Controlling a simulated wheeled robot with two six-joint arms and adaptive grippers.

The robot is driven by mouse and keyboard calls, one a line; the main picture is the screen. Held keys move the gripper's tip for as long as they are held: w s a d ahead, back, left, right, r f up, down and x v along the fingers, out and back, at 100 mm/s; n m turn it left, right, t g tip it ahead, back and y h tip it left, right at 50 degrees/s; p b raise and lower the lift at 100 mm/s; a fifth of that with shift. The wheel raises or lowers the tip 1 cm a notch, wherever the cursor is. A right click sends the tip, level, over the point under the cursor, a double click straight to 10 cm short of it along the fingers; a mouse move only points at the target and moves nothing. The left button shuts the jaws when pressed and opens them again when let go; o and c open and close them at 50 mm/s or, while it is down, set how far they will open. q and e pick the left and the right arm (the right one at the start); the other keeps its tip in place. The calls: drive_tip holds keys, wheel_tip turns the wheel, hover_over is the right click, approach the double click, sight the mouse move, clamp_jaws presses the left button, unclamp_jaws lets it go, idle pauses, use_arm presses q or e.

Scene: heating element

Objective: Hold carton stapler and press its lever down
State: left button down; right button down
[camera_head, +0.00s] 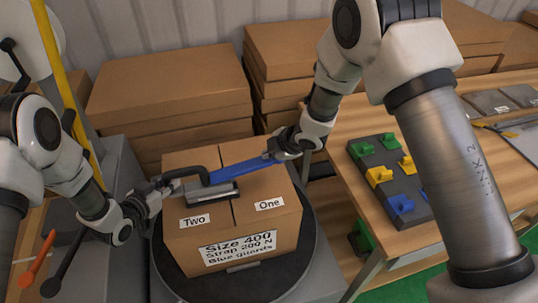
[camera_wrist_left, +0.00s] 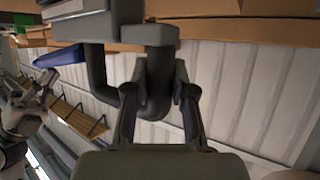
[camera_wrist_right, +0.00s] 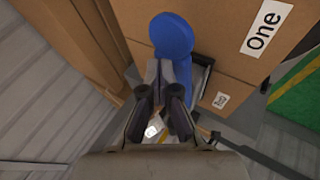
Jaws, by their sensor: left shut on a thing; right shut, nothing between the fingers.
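The carton stapler lies on top of the carton. Its dark body (camera_head: 212,192) sits over the top seam, and its blue lever (camera_head: 243,167) reaches right across the box top. My left gripper (camera_head: 166,180) is shut on the stapler's dark curved handle (camera_wrist_left: 155,80), which fills the space between its fingers in the left wrist view. My right gripper (camera_head: 278,148) is shut and empty at the lever's far right end. In the right wrist view the rounded blue lever end (camera_wrist_right: 172,36) shows just beyond the closed fingertips (camera_wrist_right: 163,68); whether they touch I cannot tell.
The carton (camera_head: 270,230), labelled Two and One, stands on a dark round turntable (camera_head: 167,262). Stacked cartons (camera_head: 160,95) stand behind. A wooden table (camera_head: 350,190) at the right holds a dark board (camera_head: 378,168) with green, yellow and blue pieces. Levers (camera_head: 38,259) are at lower left.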

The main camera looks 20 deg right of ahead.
drive_tip(key=shift+d+f, duration=0.15)
drive_tip(key=shift+f, duration=0.45)
drive_tip(key=shift+d+f, duration=0.15)
drive_tip(key=shift+f, duration=0.45)
idle(1.1)
drive_tip(key=shift+r, duration=0.1)
drive_tip(key=shift+a+r, duration=0.2)
drive_tip(key=shift+r, duration=0.55)
drive_tip(key=shift+a+r, duration=0.15)
drive_tip(key=shift+r, duration=0.65)
drive_tip(key=shift+a+r, duration=0.2)
drive_tip(key=shift+r, duration=0.55)
drive_tip(key=shift+r, duration=0.1)
drive_tip(key=r, duration=0.2)
drive_tip(key=a+r, duration=0.1)
drive_tip(key=r, duration=0.1)
drive_tip(key=shift+a+r, duration=0.1)
drive_tip(key=shift+r, duration=0.25)
